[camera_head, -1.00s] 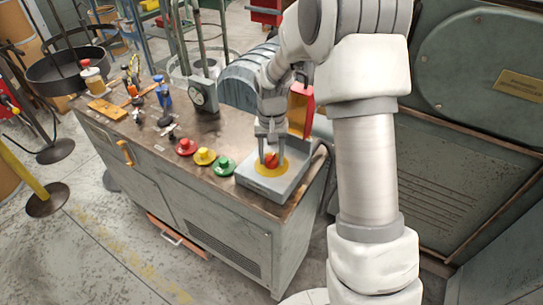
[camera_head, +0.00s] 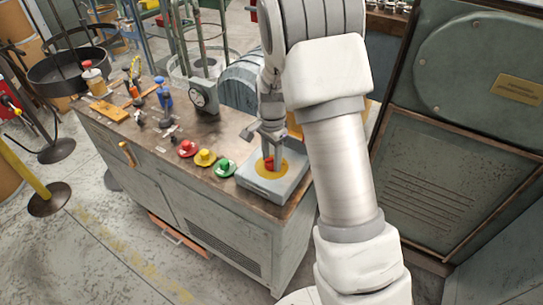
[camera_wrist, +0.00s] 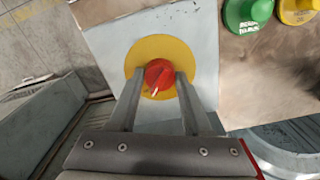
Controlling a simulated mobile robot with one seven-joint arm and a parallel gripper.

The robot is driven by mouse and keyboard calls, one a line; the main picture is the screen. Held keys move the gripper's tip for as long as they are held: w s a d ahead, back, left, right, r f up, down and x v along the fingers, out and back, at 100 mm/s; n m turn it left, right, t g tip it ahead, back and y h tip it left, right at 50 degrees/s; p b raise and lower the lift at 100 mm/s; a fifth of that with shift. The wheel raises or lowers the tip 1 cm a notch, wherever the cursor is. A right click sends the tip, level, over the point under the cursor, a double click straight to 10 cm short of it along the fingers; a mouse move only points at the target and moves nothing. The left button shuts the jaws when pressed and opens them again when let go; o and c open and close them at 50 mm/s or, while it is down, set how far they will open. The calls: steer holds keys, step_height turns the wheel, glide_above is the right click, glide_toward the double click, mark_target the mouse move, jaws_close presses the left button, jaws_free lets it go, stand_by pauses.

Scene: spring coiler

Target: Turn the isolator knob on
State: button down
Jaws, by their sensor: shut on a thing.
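The isolator knob (camera_head: 269,163) is red and sits on a yellow disc (camera_head: 259,173) on top of a grey box (camera_head: 262,189) at the near right corner of the bench. In the wrist view the red knob (camera_wrist: 159,75) shows a white pointer mark aimed down and slightly left, over the yellow disc (camera_wrist: 160,46). My gripper (camera_head: 271,162) reaches down from above and is shut on the knob. In the wrist view its two fingers (camera_wrist: 158,82) lie on either side of the knob. In the head view the fingers partly cover the knob.
Red (camera_head: 187,148), yellow (camera_head: 204,158) and green (camera_head: 224,167) buttons stand on the bench (camera_head: 150,135) left of the box. A large grey-green cabinet (camera_head: 450,160) stands to the right.

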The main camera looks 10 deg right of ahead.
mark_target(272, 159)
steer(key=shift+m, duration=0.5)
steer(key=shift+c, duration=1.7)
jaws_free()
step_height(272, 159, up, 17)
steer(key=p, duration=0.2)
steer(key=shift+r, duration=0.2)
steer(key=shift+r, duration=0.1)
steer(key=s+r+n+t, duration=0.2)
steer(key=s+r+n, duration=0.1)
steer(key=s, duration=0.5)
steer(key=s+r+n+t+p, duration=0.1)
steer(key=s+r+n, duration=0.3)
steer(key=s, duration=0.5)
steer(key=s+r+n+t+p, duration=0.1)
steer(key=s+r+n+t, duration=0.1)
steer(key=s+n, duration=0.4)
steer(key=shift+s+a+r+n+t, duration=0.15)
steer(key=shift+s+r+n+t, duration=0.2)
steer(key=shift+s+r, duration=0.6)
